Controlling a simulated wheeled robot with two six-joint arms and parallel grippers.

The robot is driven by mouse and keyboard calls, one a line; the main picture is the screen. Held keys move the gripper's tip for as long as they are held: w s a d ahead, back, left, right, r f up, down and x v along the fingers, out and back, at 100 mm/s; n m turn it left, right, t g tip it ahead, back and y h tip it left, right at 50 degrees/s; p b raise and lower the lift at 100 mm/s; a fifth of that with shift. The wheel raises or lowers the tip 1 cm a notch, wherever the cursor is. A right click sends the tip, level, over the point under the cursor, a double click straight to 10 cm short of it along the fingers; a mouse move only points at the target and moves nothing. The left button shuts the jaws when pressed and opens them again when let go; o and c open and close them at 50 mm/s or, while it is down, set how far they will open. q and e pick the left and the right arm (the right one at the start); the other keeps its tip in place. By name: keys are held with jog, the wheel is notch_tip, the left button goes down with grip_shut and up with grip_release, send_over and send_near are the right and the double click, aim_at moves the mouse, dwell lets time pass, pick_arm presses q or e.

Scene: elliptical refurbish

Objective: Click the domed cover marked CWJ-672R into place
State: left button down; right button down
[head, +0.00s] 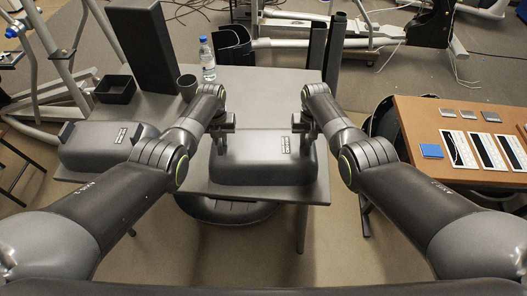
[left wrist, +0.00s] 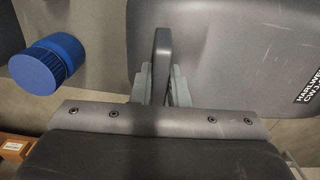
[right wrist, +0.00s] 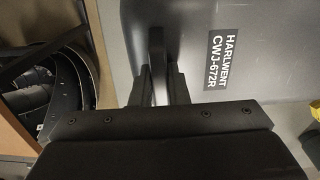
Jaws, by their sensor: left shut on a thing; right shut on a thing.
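The domed cover (head: 262,165) is dark grey with rounded edges. In the right wrist view the cover (right wrist: 190,50) bears a label (right wrist: 224,58) reading HARLWENT CWJ-672R. It lies level over the front right of the grey table, and I cannot tell whether it touches the top. My left gripper (head: 222,132) is shut on a narrow dark tab (left wrist: 162,50) at the cover's left side. My right gripper (head: 301,128) is shut on a matching tab (right wrist: 157,60) at its right side. The cover's underside is hidden.
A similar labelled cover (head: 85,143) lies at left, beyond my left arm. A dark upright box (head: 140,45), an open tray (head: 115,89), a cup (head: 187,88) and a bottle (head: 208,62) stand behind. A brown table (head: 455,178) with flat devices is at right.

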pick_arm(q)
jog(key=shift+w+r, duration=0.1)
jog(key=shift+r, duration=0.1)
pick_arm(e)
jog(key=shift+w+r, duration=0.1)
jog(key=shift+r, duration=0.1)
